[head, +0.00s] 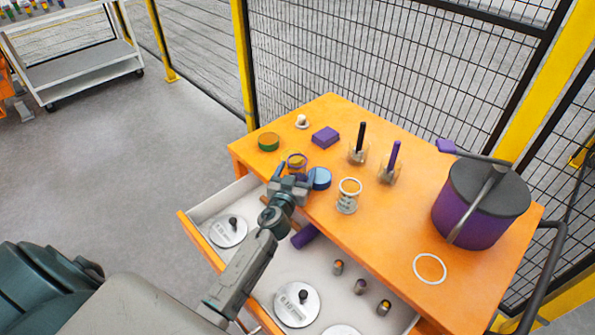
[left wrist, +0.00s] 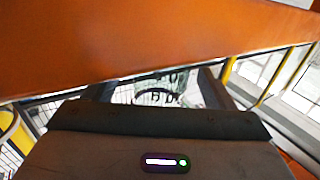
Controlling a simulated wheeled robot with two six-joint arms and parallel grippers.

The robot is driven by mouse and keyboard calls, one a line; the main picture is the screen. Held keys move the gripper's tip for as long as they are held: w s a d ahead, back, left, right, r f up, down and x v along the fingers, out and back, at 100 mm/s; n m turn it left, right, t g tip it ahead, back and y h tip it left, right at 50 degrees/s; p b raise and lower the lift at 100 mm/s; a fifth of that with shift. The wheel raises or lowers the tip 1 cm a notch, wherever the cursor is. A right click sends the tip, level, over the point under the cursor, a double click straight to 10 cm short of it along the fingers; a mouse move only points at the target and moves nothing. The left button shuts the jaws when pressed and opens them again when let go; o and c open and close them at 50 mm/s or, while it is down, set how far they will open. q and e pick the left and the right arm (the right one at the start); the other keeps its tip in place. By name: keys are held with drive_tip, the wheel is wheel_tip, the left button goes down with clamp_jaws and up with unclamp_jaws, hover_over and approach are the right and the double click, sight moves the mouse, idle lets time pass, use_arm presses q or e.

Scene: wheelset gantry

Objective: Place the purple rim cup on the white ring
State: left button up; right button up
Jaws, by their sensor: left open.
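The purple rim cup (head: 296,160) stands on the orange table top near its front left edge; its lower part is hidden by my gripper. The thin white ring (head: 430,268) lies flat and empty on the table's right side, in front of the purple pot. My left gripper (head: 293,174) is open, just in front of the cup and close to it; I cannot tell whether it touches. In the left wrist view an orange surface (left wrist: 130,45) fills the upper part and no cup is discernible. My right gripper is not in view.
A blue round box (head: 320,178) sits right beside my gripper. A clear cup with a pale rim (head: 347,198), two holders with upright rods, a purple block (head: 325,137) and a green-orange puck (head: 268,142) share the table (head: 400,240). An open drawer (head: 262,262) with weights lies below my arm.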

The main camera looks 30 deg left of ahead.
use_arm(q)
drive_tip(key=shift+s, duration=0.1)
drive_tip(key=shift+c, duration=0.3)
drive_tip(key=c, duration=1.1)
